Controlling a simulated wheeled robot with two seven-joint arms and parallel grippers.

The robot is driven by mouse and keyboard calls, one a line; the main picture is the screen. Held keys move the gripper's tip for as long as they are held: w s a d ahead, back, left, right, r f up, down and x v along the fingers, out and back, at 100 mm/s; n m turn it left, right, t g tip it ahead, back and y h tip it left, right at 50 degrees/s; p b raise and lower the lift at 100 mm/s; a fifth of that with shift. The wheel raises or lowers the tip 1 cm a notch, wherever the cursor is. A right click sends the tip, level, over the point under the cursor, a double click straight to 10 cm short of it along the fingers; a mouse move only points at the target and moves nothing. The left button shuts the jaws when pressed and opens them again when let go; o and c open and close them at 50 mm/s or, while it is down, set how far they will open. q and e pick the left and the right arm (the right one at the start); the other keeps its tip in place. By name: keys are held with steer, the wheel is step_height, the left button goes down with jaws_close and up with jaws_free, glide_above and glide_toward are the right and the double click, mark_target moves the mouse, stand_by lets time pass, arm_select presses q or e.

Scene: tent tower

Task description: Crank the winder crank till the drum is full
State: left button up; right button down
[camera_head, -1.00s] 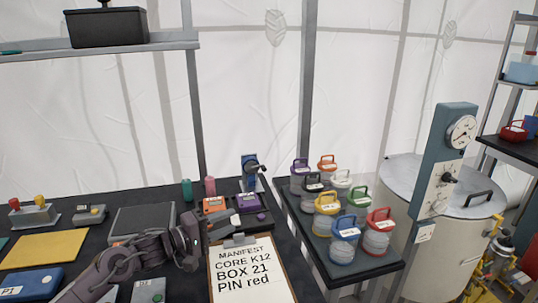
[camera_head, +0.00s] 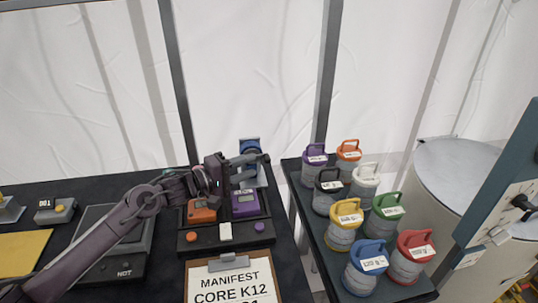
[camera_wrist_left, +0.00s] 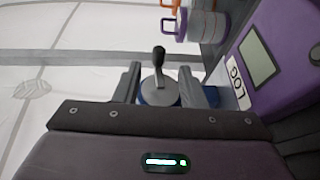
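The winder (camera_head: 250,148) is a small blue device on a grey stand at the back of the black table. Its winder crank (camera_wrist_left: 159,75) shows in the left wrist view as a grey arm with a black knob. A blue round part, perhaps the drum (camera_wrist_left: 150,92), shows behind it; how full it is cannot be told. My left gripper (camera_head: 252,166) is at the winder, above the dock with the boxes. In the left wrist view my left gripper (camera_wrist_left: 161,84) is open, with the crank between its fingers and gaps on both sides. My right gripper is out of view.
An orange box (camera_head: 201,212) and a purple box (camera_head: 245,204) sit in a dark dock below the gripper. A manifest clipboard (camera_head: 229,282) lies in front. Several colored-handled canisters stand on a side table (camera_head: 320,232) to the right.

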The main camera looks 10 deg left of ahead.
mark_target(267, 157)
arm_select(q)
steer(key=x, duration=0.6)
steer(key=shift+w+d+p, duration=0.2)
steer(key=shift+d+p, duration=0.1)
steer(key=shift+d, duration=0.05)
jaws_close()
